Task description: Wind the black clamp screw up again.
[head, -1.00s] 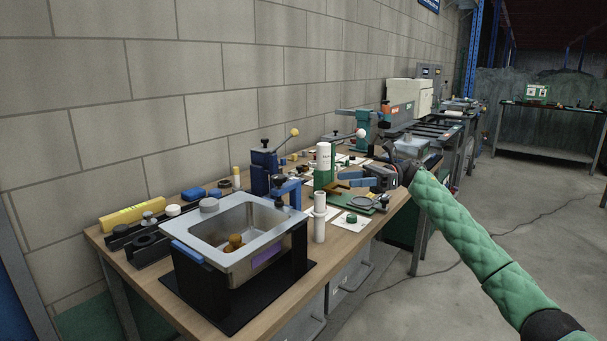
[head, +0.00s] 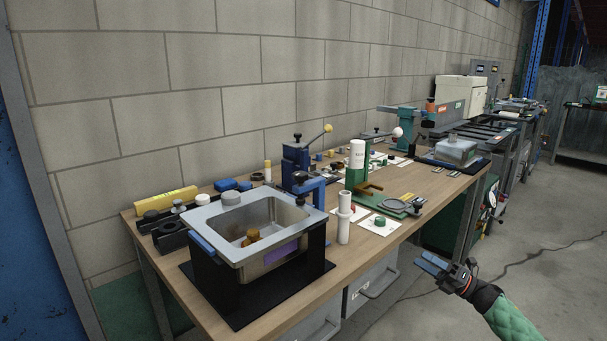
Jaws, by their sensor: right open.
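A blue clamp-like bracket (head: 316,187) stands at the back right corner of the metal sink (head: 216,225). Another black knob (head: 297,136) tops the blue lever press (head: 294,158) behind. My right gripper (head: 432,262) is open and empty, in front of the bench's front edge, apart from everything on it. My left gripper is not in view.
The sink sits in a black stand on the wooden bench (head: 276,308). A white stepped post (head: 344,218) stands right of the sink. The floor (head: 520,275) beside the bench is clear.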

